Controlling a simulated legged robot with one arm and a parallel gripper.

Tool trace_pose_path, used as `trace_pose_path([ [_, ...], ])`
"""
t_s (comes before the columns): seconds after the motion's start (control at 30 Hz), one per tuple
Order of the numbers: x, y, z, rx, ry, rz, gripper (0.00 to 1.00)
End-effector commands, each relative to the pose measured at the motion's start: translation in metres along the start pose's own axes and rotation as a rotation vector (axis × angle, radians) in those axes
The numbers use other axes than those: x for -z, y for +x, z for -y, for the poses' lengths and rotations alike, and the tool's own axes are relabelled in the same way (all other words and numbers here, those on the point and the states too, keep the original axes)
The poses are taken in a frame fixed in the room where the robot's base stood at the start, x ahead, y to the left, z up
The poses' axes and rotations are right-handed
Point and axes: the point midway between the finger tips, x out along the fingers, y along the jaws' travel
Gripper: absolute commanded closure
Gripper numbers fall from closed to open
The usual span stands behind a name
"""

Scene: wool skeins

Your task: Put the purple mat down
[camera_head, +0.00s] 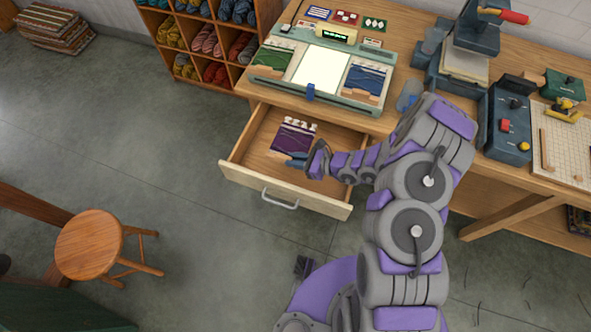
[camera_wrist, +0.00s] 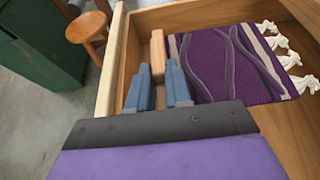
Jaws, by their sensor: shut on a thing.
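The purple mat (camera_head: 292,136) is inside the open drawer (camera_head: 243,150), with white tassels along one edge and wavy darker bands across it. It shows close up at the right of the wrist view (camera_wrist: 225,65). A small wooden grip (camera_wrist: 158,50) is at the mat's near edge, between my blue fingers. My gripper (camera_head: 297,160) is shut on the mat by this grip; in the wrist view the fingers (camera_wrist: 160,82) point toward it. The mat looks flat and low in the drawer; I cannot tell whether its whole underside touches the drawer floor.
On the bench above stands a pale green device with a lit panel (camera_head: 321,69), between a green mat (camera_head: 272,56) and a blue mat (camera_head: 364,80). A wool shelf (camera_head: 205,42) stands left of the drawer. A stool (camera_head: 90,245) stands on open floor.

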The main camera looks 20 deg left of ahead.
Motion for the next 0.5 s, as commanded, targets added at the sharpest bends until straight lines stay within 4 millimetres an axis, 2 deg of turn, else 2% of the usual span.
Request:
trace_pose_path([
  [0.03, 0.013, 0.005, -0.001, -0.002, 0.003, -0.004, 1.00],
  [0.1, 0.022, 0.008, -0.001, -0.002, 0.002, -0.004, 1.00],
  [0.37, 0.034, 0.011, 0.001, 0.002, 0.000, 0.004, 1.00],
  [0.5, 0.050, 0.018, 0.000, -0.001, 0.002, 0.002, 1.00],
])
